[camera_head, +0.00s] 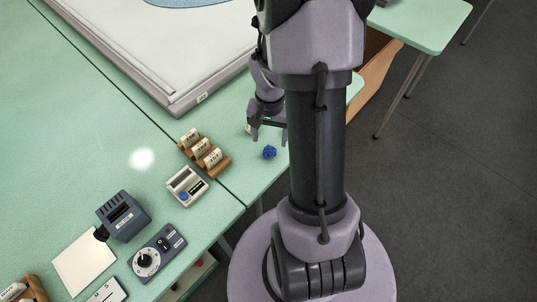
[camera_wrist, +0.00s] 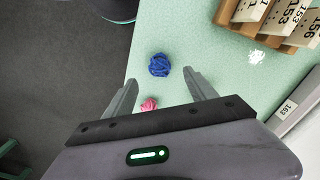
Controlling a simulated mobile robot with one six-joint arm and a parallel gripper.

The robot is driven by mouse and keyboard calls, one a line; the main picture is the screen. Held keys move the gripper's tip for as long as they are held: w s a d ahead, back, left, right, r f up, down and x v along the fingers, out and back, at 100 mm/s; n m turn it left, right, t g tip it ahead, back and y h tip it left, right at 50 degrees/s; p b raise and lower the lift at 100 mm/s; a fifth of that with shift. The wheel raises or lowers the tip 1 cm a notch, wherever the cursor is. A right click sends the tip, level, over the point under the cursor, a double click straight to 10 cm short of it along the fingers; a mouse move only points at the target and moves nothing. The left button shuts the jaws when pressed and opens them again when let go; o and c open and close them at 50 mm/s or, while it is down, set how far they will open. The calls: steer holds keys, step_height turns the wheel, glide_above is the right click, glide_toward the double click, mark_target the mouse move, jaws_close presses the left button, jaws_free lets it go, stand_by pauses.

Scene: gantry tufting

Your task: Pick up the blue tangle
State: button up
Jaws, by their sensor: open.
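The blue tangle (camera_head: 269,152) is a small dark blue ball of yarn on the green table, near its edge. It also shows in the wrist view (camera_wrist: 159,65), ahead of my fingertips and a little left of the midline between them. My gripper (camera_head: 268,138) points down above the table, close to the tangle. In the wrist view my gripper (camera_wrist: 162,80) has its two fingers spread wide with nothing held. A small pink tangle (camera_wrist: 149,104) lies on the table between the fingers, nearer to the palm; part of it is hidden behind the gripper body.
A wooden rack (camera_head: 205,155) with numbered white pieces stands left of the tangle. A large framed panel (camera_head: 190,98) lies behind. A small box with a blue knob (camera_head: 186,186), a grey device (camera_head: 123,216) and a dial unit (camera_head: 157,251) sit front left. The table edge drops to dark floor (camera_wrist: 85,50).

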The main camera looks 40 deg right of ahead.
mark_target(269, 149)
step_height(269, 149, down, 6)
steer(key=b, duration=0.3)
steer(key=shift+s+a+f, duration=0.15)
steer(key=shift+f, duration=0.05)
steer(key=shift+r, duration=0.15)
steer(key=c, duration=1.4)
steer(key=shift+r, duration=0.1)
